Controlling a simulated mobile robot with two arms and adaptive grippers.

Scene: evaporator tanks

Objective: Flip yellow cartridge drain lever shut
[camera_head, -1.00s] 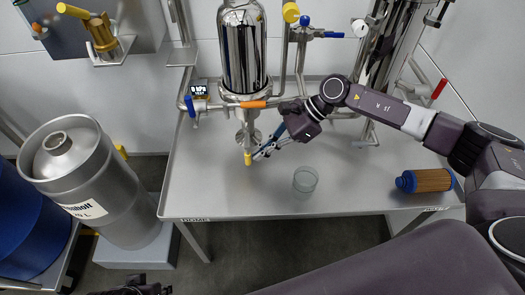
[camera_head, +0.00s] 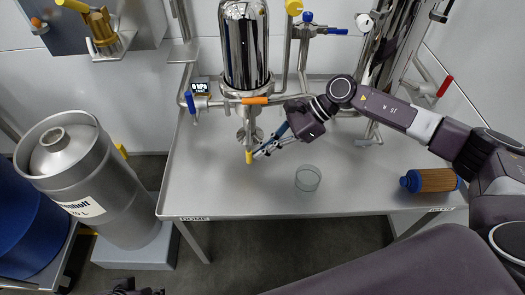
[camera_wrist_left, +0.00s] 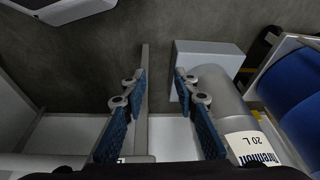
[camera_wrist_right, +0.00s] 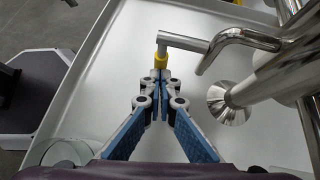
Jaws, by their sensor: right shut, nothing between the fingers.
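The drain lever's yellow tip (camera_head: 249,157) shows below the upright steel cartridge housing (camera_head: 245,50). In the right wrist view the yellow tip (camera_wrist_right: 160,61) sits at the end of a steel rod, just beyond my right fingertips. My right gripper (camera_head: 259,154) is shut and empty, close beside the yellow tip on its right. In its wrist view the fingertips (camera_wrist_right: 160,78) meet just short of the tip; I cannot tell if they touch it. My left gripper (camera_wrist_left: 160,78) is open and empty, away from the lever, near a steel drum (camera_wrist_left: 219,92).
A glass beaker (camera_head: 308,178) stands on the steel table (camera_head: 230,200) to the right of the gripper. A blue-capped orange filter (camera_head: 432,181) lies at the table's right. An orange handle (camera_head: 254,101) and a blue handle (camera_head: 190,104) are above the lever. The table's front middle is clear.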

